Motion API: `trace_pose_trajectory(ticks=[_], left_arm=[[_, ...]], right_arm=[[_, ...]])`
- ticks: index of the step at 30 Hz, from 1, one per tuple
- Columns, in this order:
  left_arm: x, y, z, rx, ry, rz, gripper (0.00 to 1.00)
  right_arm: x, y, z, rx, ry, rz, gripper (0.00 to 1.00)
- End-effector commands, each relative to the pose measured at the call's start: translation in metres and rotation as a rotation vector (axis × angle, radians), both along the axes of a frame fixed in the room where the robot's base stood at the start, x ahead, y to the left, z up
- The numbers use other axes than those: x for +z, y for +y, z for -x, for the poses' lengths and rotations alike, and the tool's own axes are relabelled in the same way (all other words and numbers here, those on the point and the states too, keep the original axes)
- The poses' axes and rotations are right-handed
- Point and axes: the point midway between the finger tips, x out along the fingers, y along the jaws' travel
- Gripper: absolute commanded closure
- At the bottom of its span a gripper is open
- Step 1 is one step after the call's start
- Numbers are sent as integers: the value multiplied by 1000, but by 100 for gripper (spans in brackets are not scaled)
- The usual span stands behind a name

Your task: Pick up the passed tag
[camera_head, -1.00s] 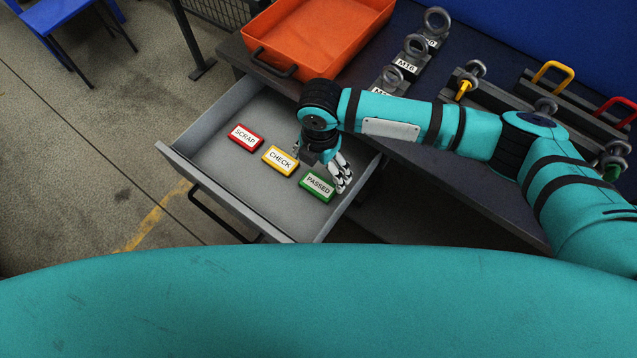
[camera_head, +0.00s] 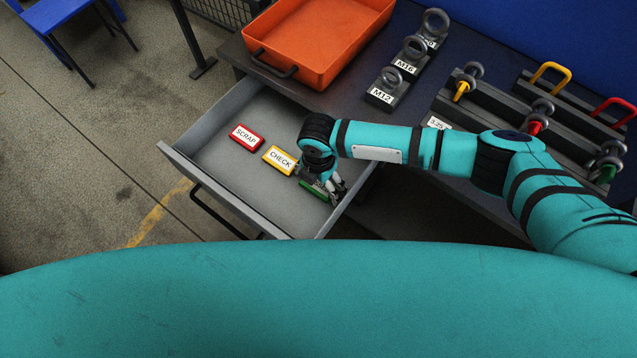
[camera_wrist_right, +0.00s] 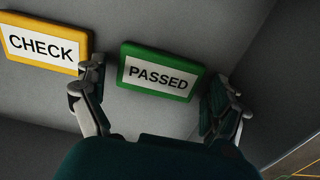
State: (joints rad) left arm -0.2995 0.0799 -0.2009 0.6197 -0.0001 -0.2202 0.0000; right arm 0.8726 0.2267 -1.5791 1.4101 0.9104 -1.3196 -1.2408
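The passed tag is a green block with a white PASSED label. It lies in the open drawer, mostly hidden under my right gripper in the head view (camera_head: 314,194). In the right wrist view the passed tag (camera_wrist_right: 160,73) lies flat between the gripper's two spread fingers. My right gripper (camera_wrist_right: 162,98) is open above the tag, with one finger on each side and gaps to its ends. The yellow CHECK tag (camera_wrist_right: 43,42) is close beside the left finger; it also shows in the head view (camera_head: 280,160). My left gripper is not in view.
The red SCRAP tag (camera_head: 246,137) lies at the drawer's left. The drawer's front wall (camera_head: 220,197) and right side bound the space. An orange tray (camera_head: 318,45) and ring-topped weights (camera_head: 386,92) stand on the bench above.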

Motion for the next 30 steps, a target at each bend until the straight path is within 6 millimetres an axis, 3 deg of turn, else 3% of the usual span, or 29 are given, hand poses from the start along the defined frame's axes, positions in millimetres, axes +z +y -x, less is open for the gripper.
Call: trace_pose_trajectory(ticks=[1, 10, 20, 30], left_arm=[[0, 0, 0, 0, 0, 0, 66], [0, 0, 0, 0, 0, 0, 66], [-1, 1, 0, 1, 0, -1, 66], [-5, 1, 0, 1, 0, -1, 66]], right_arm=[[0, 0, 0, 0, 0, 0, 12], [1, 0, 0, -1, 0, 0, 51], [10, 1, -1, 0, -2, -2, 51], [75, 0, -1, 0, -4, -2, 51]])
